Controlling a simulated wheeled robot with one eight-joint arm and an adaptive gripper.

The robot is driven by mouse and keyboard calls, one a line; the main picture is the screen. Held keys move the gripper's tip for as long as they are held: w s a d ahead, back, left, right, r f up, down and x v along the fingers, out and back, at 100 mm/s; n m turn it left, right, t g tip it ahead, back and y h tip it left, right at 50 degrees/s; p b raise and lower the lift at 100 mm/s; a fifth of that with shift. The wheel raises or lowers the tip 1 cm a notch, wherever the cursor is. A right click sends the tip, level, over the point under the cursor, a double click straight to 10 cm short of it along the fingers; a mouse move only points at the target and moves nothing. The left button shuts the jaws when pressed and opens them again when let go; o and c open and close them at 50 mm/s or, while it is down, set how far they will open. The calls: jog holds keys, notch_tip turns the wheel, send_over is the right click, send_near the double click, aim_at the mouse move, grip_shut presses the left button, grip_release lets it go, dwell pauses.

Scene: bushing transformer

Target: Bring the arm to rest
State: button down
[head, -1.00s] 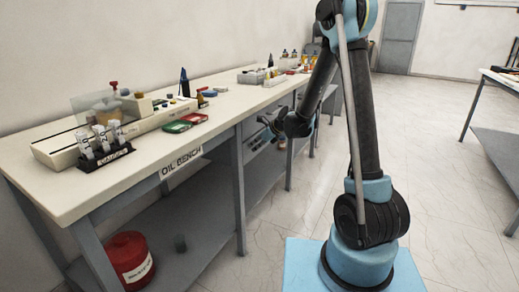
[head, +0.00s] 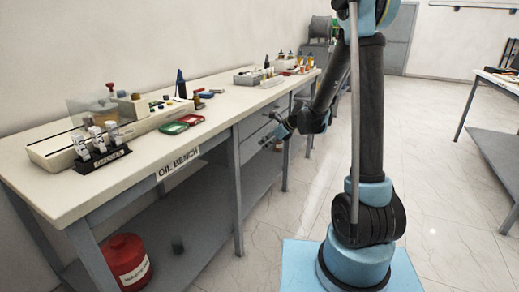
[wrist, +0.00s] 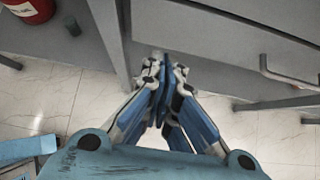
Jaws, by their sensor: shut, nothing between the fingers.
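My arm (head: 369,110) rises from its blue base at the right of the bench in the head view and bends down toward the bench front. My gripper (head: 268,143) hangs beside the bench's front, below the top's level, by the grey drawers. In the wrist view my gripper (wrist: 165,65) has its blue fingers drawn together, with nothing seen between them. The gripper is small and partly blurred against the bench in the head view.
The oil bench (head: 120,183) carries a sample rack (head: 102,155), red and green trays (head: 182,124) and several bottles. A red canister (head: 126,262) stands on its lower shelf. Another table (head: 497,140) is at the right. The floor (head: 432,165) between them is clear.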

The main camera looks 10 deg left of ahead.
jog(key=s+d+r+n+h, duration=0.2)
jog(key=s+d+r+n, duration=0.45)
jog(key=s+d, duration=0.35)
jog(key=s+d+f+n+h, duration=0.2)
jog(key=s+d+n, duration=0.6)
jog(key=s, duration=0.5)
jog(key=s+d+f+n+h, duration=0.2)
jog(key=s+d+n+h, duration=0.2)
jog(key=s+d+n, duration=0.3)
jog(key=s+d, duration=0.5)
jog(key=d, duration=0.1)
jog(key=shift+s+f+n+g, duration=0.2)
jog(key=shift+s+n+g, duration=0.15)
jog(key=shift+g, duration=0.05)
